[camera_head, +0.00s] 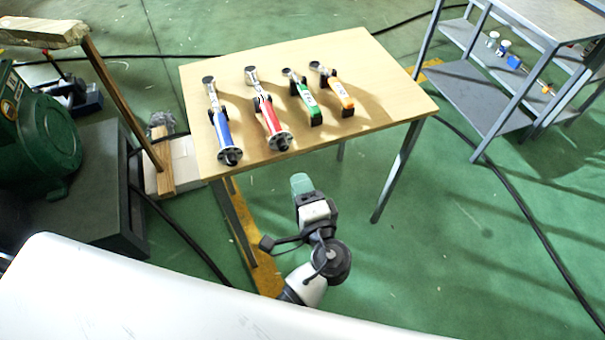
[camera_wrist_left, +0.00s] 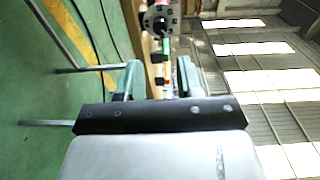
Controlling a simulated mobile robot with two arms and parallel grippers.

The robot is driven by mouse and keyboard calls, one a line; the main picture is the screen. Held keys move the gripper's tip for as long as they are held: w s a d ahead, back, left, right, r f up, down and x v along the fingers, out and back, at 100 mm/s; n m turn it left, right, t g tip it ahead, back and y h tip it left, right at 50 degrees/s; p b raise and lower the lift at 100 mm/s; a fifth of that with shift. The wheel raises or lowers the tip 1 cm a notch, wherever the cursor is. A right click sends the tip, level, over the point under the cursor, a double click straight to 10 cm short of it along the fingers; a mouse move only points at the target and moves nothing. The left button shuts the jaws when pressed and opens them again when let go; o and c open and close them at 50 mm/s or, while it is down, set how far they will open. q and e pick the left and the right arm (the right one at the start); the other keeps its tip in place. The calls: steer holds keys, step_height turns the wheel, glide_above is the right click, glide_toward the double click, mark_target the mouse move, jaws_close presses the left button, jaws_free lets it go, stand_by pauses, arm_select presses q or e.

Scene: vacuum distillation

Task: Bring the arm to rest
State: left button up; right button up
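My left gripper (camera_head: 301,184) is in front of the table's near edge, apart from the table and tools. Its fingers stand apart with nothing held between them in the left wrist view (camera_wrist_left: 158,78). On the wooden table (camera_head: 375,75) lie a blue-handled wrench (camera_head: 221,125), a red-handled wrench (camera_head: 268,112), a green-handled tool (camera_head: 305,93) and an orange-handled tool (camera_head: 338,90) in a row on dark holders. A round wrench end (camera_wrist_left: 160,19) shows beyond the fingers in the left wrist view. My right gripper is not in view.
A grey shelf cart (camera_head: 485,95) with small containers stands at the right. A green machine (camera_head: 35,140) on a dark base and a wooden post (camera_head: 125,105) stand at the left. Cables cross the green floor.

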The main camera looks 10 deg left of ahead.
arm_select(q)
steer(key=s+a+f+g+h+p, duration=0.1)
steer(key=s+a+f+g+h, duration=0.25)
steer(key=f, duration=1.05)
steer(key=s+f+g+h+p, duration=0.2)
steer(key=s+f+g+h, duration=0.3)
steer(key=f, duration=0.8)
steer(key=s+a+f+n+g+p, duration=0.1)
steer(key=s+a+f+n, duration=0.2)
steer(key=s, duration=0.5)
steer(key=s+a+f+n+g, duration=0.2)
steer(key=s+f, duration=0.4)
steer(key=s, duration=0.3)
steer(key=s+a+f+n+g+h+p, duration=0.1)
steer(key=s+a+f+n, duration=0.3)
steer(key=s, duration=0.5)
steer(key=shift+a+f+g+p, duration=0.15)
steer(key=shift+a+g+p, duration=0.15)
steer(key=shift+a+g, duration=0.55)
steer(key=shift+s+a, duration=0.1)
steer(key=shift+s, duration=0.05)
